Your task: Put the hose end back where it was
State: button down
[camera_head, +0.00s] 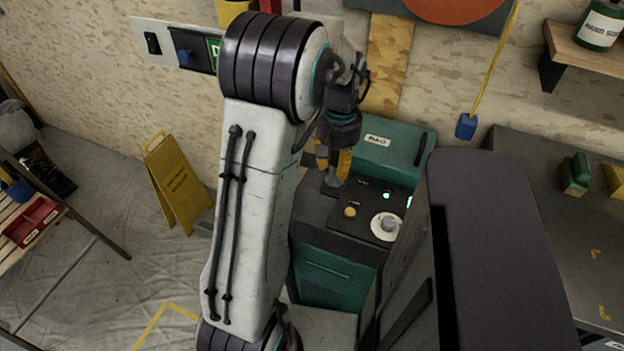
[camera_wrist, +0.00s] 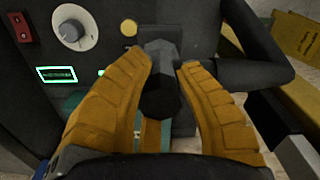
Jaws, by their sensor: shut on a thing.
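My gripper (camera_head: 333,172) is over the left part of the top of the teal and dark grey machine (camera_head: 335,277). In the wrist view my gripper's two orange fingers (camera_wrist: 166,65) close in from both sides on a dark grey hose end (camera_wrist: 161,98). A dark grey block (camera_wrist: 160,46) is just beyond it, beside the control panel. Whether the hose end is seated in that block or only in front of it I cannot tell. A thick black curved tube (camera_wrist: 255,72) lies to the right; its join to the hose end is hidden. In the head view my arm and fingers cover the hose end.
The panel has a white dial (camera_head: 387,226), a yellow button (camera_head: 350,212) and green lights. A teal cover (camera_head: 378,150) rises behind it. A yellow floor sign (camera_head: 178,183) stands left. A grey worktop (camera_head: 560,240) is right. Open sheeted floor (camera_head: 90,260) is left.

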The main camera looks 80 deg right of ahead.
jog(key=shift+w+d+f, duration=0.25)
jog(key=shift+w+f, duration=0.6)
jog(key=shift+f, duration=0.35)
jog(key=shift+w+d+f, duration=0.25)
jog(key=shift+w+f, duration=0.65)
jog(key=shift+f, duration=0.3)
jog(key=shift+w+d+f, duration=0.25)
jog(key=shift+w+f, duration=0.6)
jog(key=shift+f, duration=0.35)
jog(key=shift+f, duration=0.1)
jog(key=shift+f+b, duration=0.15)
jog(key=shift+b, duration=0.15)
jog(key=c, duration=1)
grip_release()
jog(key=shift+c, duration=0.2)
notch_tip(320, 180, up, 12)
jog(key=p, duration=0.1)
jog(key=shift+r+p, duration=0.25)
jog(key=shift+p, duration=0.1)
